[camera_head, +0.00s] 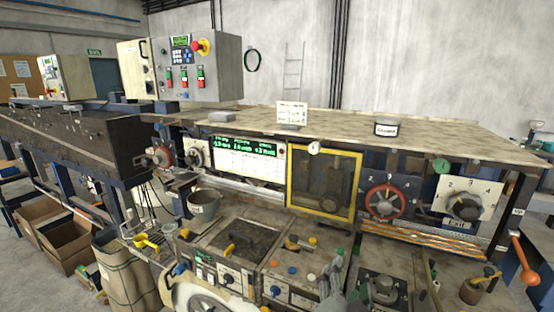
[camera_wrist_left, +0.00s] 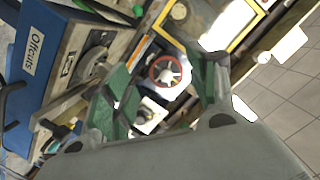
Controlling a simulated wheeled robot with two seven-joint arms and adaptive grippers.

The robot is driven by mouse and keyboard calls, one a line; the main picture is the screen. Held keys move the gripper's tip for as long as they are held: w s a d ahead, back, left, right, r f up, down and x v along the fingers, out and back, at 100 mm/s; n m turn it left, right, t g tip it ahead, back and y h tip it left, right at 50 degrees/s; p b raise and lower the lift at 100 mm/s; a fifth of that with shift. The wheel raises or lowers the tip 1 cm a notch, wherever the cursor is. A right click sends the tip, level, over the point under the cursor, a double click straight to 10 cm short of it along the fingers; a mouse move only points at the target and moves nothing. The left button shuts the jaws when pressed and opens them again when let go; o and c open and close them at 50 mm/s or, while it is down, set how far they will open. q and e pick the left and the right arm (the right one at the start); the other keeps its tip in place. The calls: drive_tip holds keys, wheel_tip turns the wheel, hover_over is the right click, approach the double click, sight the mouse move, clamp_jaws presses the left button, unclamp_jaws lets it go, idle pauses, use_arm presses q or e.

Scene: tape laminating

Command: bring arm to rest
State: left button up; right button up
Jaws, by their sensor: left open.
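My left gripper (camera_head: 334,282) shows small and partly cut off at the bottom of the head view, in front of the lower machine panels. In the left wrist view, its two green fingers (camera_wrist_left: 165,88) are spread wide with nothing between them. Beyond the fingers are a red handwheel (camera_wrist_left: 168,71) and a white dial plate (camera_wrist_left: 150,115), and neither is gripped. The red handwheel also shows in the head view (camera_head: 386,200), on the machine front. My right gripper is not in either view.
The yellow-framed window (camera_head: 324,183) is left of the handwheel. Levers and knobs crowd the lower panels (camera_head: 290,275). An orange-handled lever (camera_head: 525,258) sticks out at right. The long worktop (camera_head: 340,120) is mostly clear. A blue Offcuts bin (camera_wrist_left: 38,60) shows in the wrist view.

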use_arm(q)
drive_tip(key=w+a+f+n+g+y, duration=0.2)
drive_tip(key=a+f+n+g+y, duration=0.3)
drive_tip(key=a+f, duration=1.25)
drive_tip(key=s+a+f+n+g, duration=0.25)
drive_tip(key=s+a+f, duration=0.35)
drive_tip(key=a, duration=0.3)
drive_tip(key=s+a+f+n+g, duration=0.2)
drive_tip(key=s+a+f+g, duration=0.3)
drive_tip(key=a, duration=0.5)
drive_tip(key=s+f, duration=0.2)
drive_tip(key=f, duration=1.5)
drive_tip(key=s+f, duration=0.2)
drive_tip(key=f, duration=1.5)
drive_tip(key=s+a+f, duration=0.2)
drive_tip(key=s+f, duration=0.8)
drive_tip(key=s, duration=0.1)
drive_tip(key=s+a+f+g, duration=0.1)
drive_tip(key=s+f, duration=0.9)
drive_tip(key=s, duration=0.1)
drive_tip(key=shift+a+f+y+b, duration=0.15)
drive_tip(key=shift+a+y+b, duration=0.25)
drive_tip(key=shift+b, duration=0.05)
drive_tip(key=shift+w+m+g, duration=0.1)
drive_tip(key=shift+m+g, duration=0.15)
